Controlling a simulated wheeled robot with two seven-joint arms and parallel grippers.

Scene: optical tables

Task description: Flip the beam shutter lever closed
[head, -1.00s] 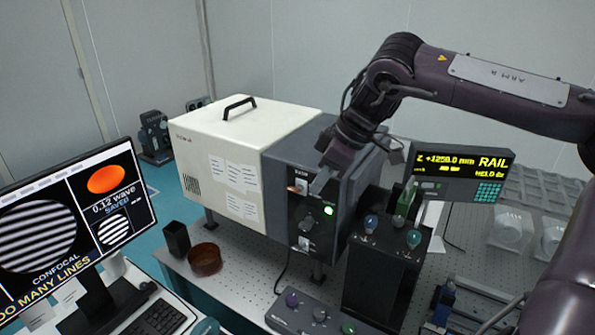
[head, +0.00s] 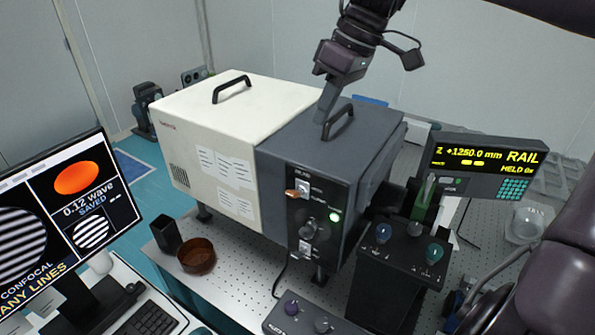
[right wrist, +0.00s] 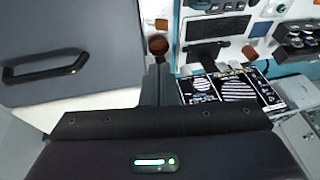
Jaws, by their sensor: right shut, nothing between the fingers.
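The beam shutter lever (head: 292,193) is a small copper-orange piece on the dark front panel of a grey box (head: 362,190). It sticks out to the left beside a small white label. My right gripper (head: 325,117) is shut and empty. It is over the top of the grey box, beside its black handle (head: 338,122), above and apart from the lever. In the right wrist view the shut fingers (right wrist: 158,85) point away from the camera. My left gripper is not in view.
A cream box (head: 235,125) adjoins the grey one. A dark pedestal with knobs (head: 390,285) and a rail readout (head: 487,163) stand to the right. A brown bowl (head: 197,257), black cup (head: 166,235) and monitor (head: 75,215) are left. Perforated table (head: 235,290) shows in front of the boxes.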

